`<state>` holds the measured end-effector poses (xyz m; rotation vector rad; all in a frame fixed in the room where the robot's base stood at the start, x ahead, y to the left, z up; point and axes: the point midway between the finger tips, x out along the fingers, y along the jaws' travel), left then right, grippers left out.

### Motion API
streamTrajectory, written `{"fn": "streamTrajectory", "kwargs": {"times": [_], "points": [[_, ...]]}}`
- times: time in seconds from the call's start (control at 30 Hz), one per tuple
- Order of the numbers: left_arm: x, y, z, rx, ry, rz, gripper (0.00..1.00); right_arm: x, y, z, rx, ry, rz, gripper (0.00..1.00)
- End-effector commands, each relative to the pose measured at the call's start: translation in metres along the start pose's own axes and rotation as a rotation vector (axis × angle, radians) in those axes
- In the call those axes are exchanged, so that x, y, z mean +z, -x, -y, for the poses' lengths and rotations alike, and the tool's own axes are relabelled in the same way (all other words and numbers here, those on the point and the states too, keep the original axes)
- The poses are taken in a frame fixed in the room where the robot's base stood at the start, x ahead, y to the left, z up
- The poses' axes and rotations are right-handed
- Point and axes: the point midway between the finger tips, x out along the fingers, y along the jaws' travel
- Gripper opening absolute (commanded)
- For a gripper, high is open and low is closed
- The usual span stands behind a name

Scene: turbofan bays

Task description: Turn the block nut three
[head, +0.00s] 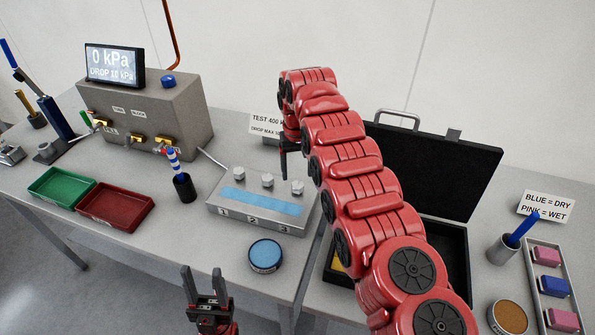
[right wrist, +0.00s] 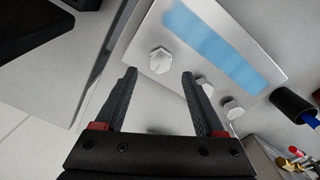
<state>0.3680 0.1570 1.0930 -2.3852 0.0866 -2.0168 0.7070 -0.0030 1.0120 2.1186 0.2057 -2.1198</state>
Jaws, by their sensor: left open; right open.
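The grey block (head: 210,203) has a blue strip and three nuts on top, with the numbers 1, 2 and 3 along its front. Nut three (head: 297,188) is the rightmost in the head view. In the right wrist view, nut three (right wrist: 160,61) shows just beyond and between my right fingertips, apparently not gripped. My right gripper (right wrist: 159,74) is open and empty. In the head view its dark fingers (head: 284,163) hang behind the block's right end, partly hidden by my red arm. My left gripper (head: 204,272) is open and empty in front of the table.
A round blue tin (head: 265,256) stands in front of the block. A black cup with a striped tool (head: 185,187) stands left of it. Green (head: 63,185) and red (head: 116,204) trays lie further left. An open black case (head: 450,170) stands right, partly behind my arm.

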Motion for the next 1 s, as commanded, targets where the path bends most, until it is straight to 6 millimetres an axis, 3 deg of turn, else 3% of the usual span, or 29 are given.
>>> {"fn": "streamTrajectory", "kwargs": {"times": [0.03, 0.17, 0.37, 0.5, 0.7, 1.0], "points": [[-0.004, -0.021, 0.001, 0.000, 0.000, 0.000, 0.50, 0.000, 0.021, 0.000, 0.000, 0.000, 0.000, 0.71], [-0.007, -0.041, 0.002, 0.000, 0.000, 0.000, 0.50, 0.000, 0.053, 0.000, 0.000, 0.000, -0.001, 0.71], [-0.014, -0.084, 0.004, 0.000, 0.000, 0.000, 0.50, 0.000, 0.082, 0.000, 0.000, 0.000, 0.000, 0.71], [-0.018, -0.106, 0.005, 0.000, 0.000, 0.000, 0.50, 0.000, 0.116, 0.000, 0.000, -0.001, 0.000, 0.71], [-0.021, -0.123, 0.006, 0.000, 0.000, 0.000, 0.50, 0.001, 0.130, 0.000, 0.000, -0.001, 0.001, 0.71], [-0.021, -0.122, 0.006, 0.000, 0.000, 0.000, 0.50, 0.001, 0.129, 0.000, 0.000, -0.001, 0.001, 0.71]]}}
